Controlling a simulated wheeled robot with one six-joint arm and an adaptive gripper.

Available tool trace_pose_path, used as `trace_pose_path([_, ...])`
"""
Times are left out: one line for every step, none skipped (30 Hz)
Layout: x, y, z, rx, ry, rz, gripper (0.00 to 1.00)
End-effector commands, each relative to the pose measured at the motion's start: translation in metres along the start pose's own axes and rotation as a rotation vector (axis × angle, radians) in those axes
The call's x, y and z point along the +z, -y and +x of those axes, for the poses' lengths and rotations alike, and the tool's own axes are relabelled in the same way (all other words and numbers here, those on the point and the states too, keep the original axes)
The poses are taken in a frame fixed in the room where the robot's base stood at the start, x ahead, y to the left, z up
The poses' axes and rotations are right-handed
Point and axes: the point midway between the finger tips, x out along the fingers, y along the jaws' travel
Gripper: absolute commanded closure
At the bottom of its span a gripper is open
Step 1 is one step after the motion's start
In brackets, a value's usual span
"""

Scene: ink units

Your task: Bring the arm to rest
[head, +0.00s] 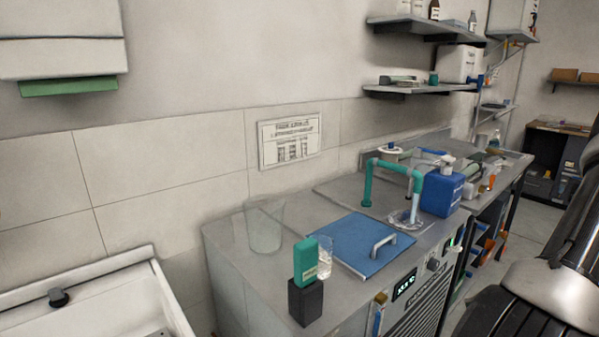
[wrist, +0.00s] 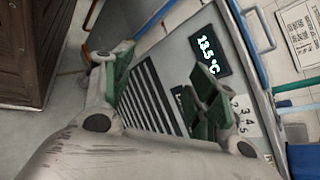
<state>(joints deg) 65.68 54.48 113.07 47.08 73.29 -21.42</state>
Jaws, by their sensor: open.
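My gripper (wrist: 165,68) shows in the wrist view with its two green-padded fingers spread apart. Nothing is between them. It is in front of the grey panel (wrist: 160,50) of a bench unit, with dark slots and a lit display (wrist: 209,55) reading 13.5 °C. I cannot tell how far the fingers are from the panel. In the head view, part of my arm (head: 545,290) fills the lower right corner, and the gripper is out of that picture.
The bench unit carries a blue lid (head: 350,240) with a handle, a glass beaker (head: 265,228), a green box (head: 305,262) on a black block (head: 305,302), teal piping (head: 368,185) and a blue canister (head: 441,192). Shelves (head: 420,92) hang above. Floor (head: 540,222) shows clear at right.

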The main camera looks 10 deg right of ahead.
Motion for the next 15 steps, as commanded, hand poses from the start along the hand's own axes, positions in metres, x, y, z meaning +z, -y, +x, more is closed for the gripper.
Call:
trace_pose_path([0.016, 0.003, -0.004, 0.077, -0.013, -0.02, 0.42])
trace_pose_path([0.025, 0.004, -0.007, 0.127, -0.023, -0.03, 0.42])
trace_pose_path([0.038, 0.005, -0.011, 0.196, -0.038, -0.047, 0.42])
trace_pose_path([0.048, 0.006, -0.014, 0.249, -0.052, -0.063, 0.42])
trace_pose_path([0.058, 0.008, -0.017, 0.302, -0.069, -0.083, 0.42])
trace_pose_path([0.072, 0.011, -0.022, 0.374, -0.093, -0.113, 0.42])
trace_pose_path([0.082, 0.013, -0.025, 0.425, -0.112, -0.138, 0.42])
trace_pose_path([0.091, 0.015, -0.028, 0.475, -0.133, -0.165, 0.42])
trace_pose_path([0.104, 0.019, -0.032, 0.537, -0.162, -0.204, 0.42])
trace_pose_path([0.113, 0.022, -0.035, 0.582, -0.184, -0.235, 0.42])
trace_pose_path([0.123, 0.025, -0.038, 0.624, -0.207, -0.268, 0.42])
trace_pose_path([0.135, 0.029, -0.042, 0.678, -0.239, -0.316, 0.42])
trace_pose_path([0.143, 0.033, -0.044, 0.716, -0.262, -0.352, 0.42])
trace_pose_path([0.152, 0.036, -0.046, 0.752, -0.287, -0.392, 0.42])
trace_pose_path([0.164, 0.041, -0.049, 0.796, -0.318, -0.445, 0.42])
